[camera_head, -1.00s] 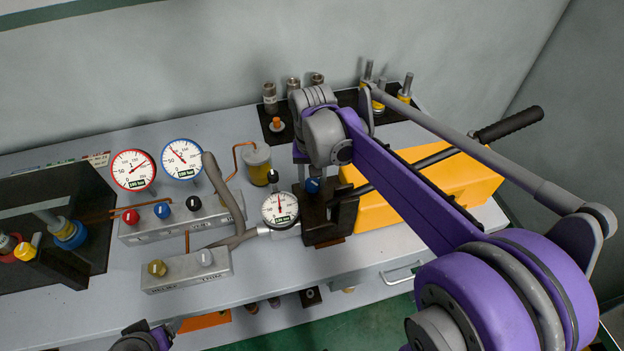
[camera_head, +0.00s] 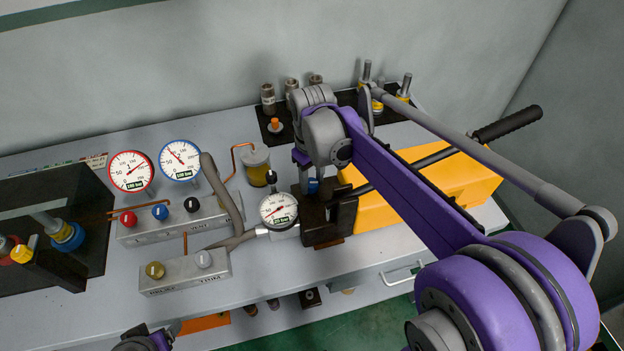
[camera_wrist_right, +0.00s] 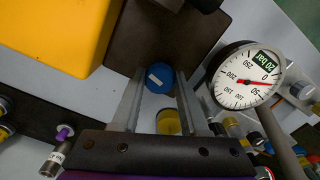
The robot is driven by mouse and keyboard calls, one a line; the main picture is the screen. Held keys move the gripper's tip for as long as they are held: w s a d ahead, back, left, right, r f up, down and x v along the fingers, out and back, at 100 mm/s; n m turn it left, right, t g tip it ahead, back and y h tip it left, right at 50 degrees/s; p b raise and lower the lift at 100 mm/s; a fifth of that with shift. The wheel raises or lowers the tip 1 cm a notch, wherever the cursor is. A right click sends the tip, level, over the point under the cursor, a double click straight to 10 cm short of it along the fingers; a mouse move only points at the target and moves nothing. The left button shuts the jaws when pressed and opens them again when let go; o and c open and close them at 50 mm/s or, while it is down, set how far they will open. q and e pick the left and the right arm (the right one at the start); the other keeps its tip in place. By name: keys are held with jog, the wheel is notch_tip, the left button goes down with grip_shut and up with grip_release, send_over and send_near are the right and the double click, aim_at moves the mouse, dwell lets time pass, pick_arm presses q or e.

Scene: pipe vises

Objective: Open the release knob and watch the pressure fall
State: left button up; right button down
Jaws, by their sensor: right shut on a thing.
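The blue release knob (camera_wrist_right: 160,78) with a white mark sits on the dark pump block (camera_head: 318,228) beside the yellow pump body (camera_head: 440,185). My right gripper (camera_wrist_right: 158,88) is shut on the knob, with one finger on each side of it. In the head view the knob (camera_head: 313,186) shows just under my right wrist, and the fingers are mostly hidden. The round white pump gauge (camera_head: 278,209) is left of the block. In the wrist view the gauge (camera_wrist_right: 245,77) has its red needle low on the scale, and its green display seems to read 20 bar.
Two panel gauges, one red-rimmed (camera_head: 131,171) and one blue-rimmed (camera_head: 180,160), stand at the left above a valve block (camera_head: 172,222). A hose runs to the pump gauge. A pump lever (camera_head: 430,158) with a black grip (camera_head: 508,124) crosses behind my right arm.

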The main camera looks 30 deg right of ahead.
aim_at(313, 184)
dwell(0.5)
jog(key=shift+c, duration=2.1)
grip_release()
notch_tip(313, 184, up, 11)
jog(key=shift+p, duration=0.35)
jog(key=shift+f, duration=0.15)
